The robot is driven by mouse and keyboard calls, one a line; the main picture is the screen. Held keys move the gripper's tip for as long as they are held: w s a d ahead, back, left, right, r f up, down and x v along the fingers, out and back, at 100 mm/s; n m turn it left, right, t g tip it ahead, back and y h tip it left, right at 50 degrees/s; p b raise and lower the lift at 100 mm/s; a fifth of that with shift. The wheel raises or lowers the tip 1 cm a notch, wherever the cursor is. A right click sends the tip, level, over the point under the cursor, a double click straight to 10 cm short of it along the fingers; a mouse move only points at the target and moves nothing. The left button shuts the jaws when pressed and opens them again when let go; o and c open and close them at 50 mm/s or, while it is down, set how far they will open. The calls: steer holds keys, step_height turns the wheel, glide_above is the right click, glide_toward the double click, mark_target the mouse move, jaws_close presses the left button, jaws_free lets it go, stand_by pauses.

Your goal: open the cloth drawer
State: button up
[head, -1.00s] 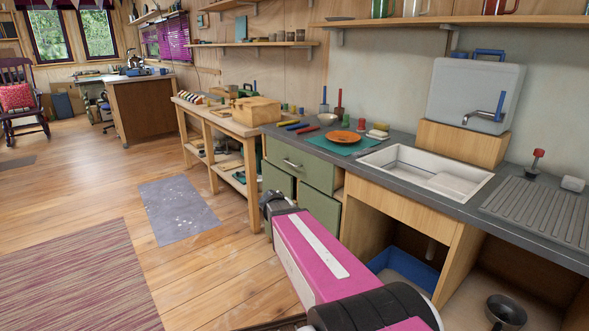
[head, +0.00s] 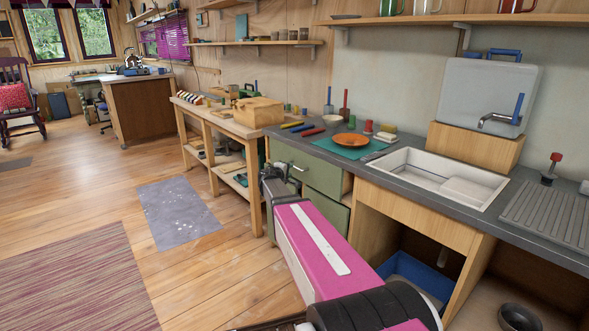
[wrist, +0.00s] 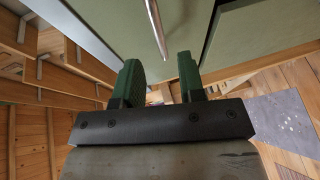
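The green drawer front (head: 322,176) is below the grey counter, left of the sink, and looks shut. Its metal bar handle (head: 298,167) is partly behind my gripper in the head view. In the wrist view the handle (wrist: 157,28) lies just ahead of the fingertips, roughly in line with the gap between them, against the green front (wrist: 180,20). My gripper (wrist: 160,76) has two green fingers standing apart with nothing between them. In the head view my gripper (head: 273,178) is close in front of the drawer; whether it touches the handle cannot be told.
Another green front (head: 325,207) is below the drawer. A wooden workbench (head: 222,130) stands to the left. An open cupboard with a blue bin (head: 415,275) is to the right. The floor by the grey mat (head: 178,212) is clear.

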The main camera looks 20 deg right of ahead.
mark_target(295, 167)
steer(key=x, duration=0.6)
steer(key=shift+w+d+f, duration=0.1)
steer(key=shift+w+d, duration=0.1)
steer(key=shift+w, duration=0.05)
jaws_close()
